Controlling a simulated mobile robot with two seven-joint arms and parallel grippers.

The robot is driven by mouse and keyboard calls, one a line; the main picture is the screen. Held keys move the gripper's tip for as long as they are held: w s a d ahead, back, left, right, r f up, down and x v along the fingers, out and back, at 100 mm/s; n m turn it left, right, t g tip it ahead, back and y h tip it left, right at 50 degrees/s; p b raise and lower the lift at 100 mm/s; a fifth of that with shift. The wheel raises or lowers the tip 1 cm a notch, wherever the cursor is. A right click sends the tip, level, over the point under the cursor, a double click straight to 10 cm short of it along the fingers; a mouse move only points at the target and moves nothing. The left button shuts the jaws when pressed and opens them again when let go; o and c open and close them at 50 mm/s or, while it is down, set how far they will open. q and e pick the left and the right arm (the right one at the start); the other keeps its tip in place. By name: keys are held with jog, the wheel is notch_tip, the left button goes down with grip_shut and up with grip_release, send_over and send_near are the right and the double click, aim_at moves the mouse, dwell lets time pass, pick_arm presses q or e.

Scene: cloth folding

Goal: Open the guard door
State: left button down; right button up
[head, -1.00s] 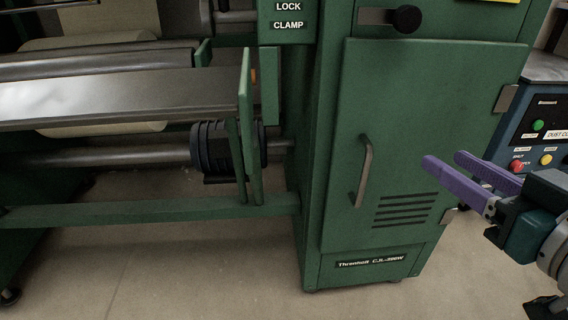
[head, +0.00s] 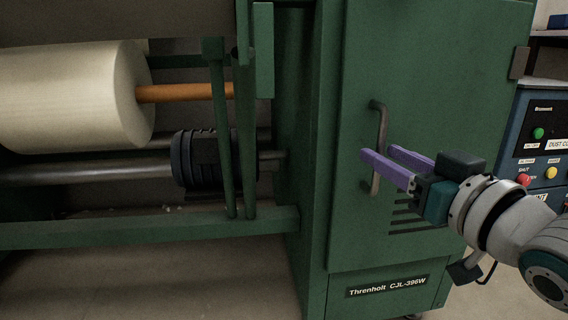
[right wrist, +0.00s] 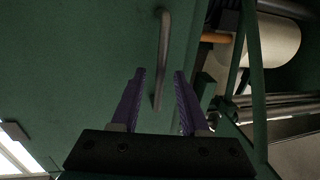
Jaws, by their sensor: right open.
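The green guard door (head: 470,90) is on the front of the machine cabinet and looks closed. Its grey bar handle (head: 381,125) stands upright near the door's left side. My right gripper (head: 379,154), with purple fingers, is open in front of the handle's lower half. In the right wrist view the handle (right wrist: 163,60) runs down from the top, and its lower end appears between the two open fingertips (right wrist: 159,74). I cannot tell whether the fingers touch it. My left gripper is not in view.
A cream roll (head: 75,95) on an orange shaft (head: 185,92) and a dark ribbed cylinder (head: 190,158) are in the machine at left. A blue control panel (head: 540,130) with buttons stands to the right. A door hinge (head: 520,62) is at the door's right edge.

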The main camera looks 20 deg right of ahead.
jog(key=shift+w+b, duration=0.4)
jog(key=shift+w, duration=0.75)
grip_shut()
dwell(0.6)
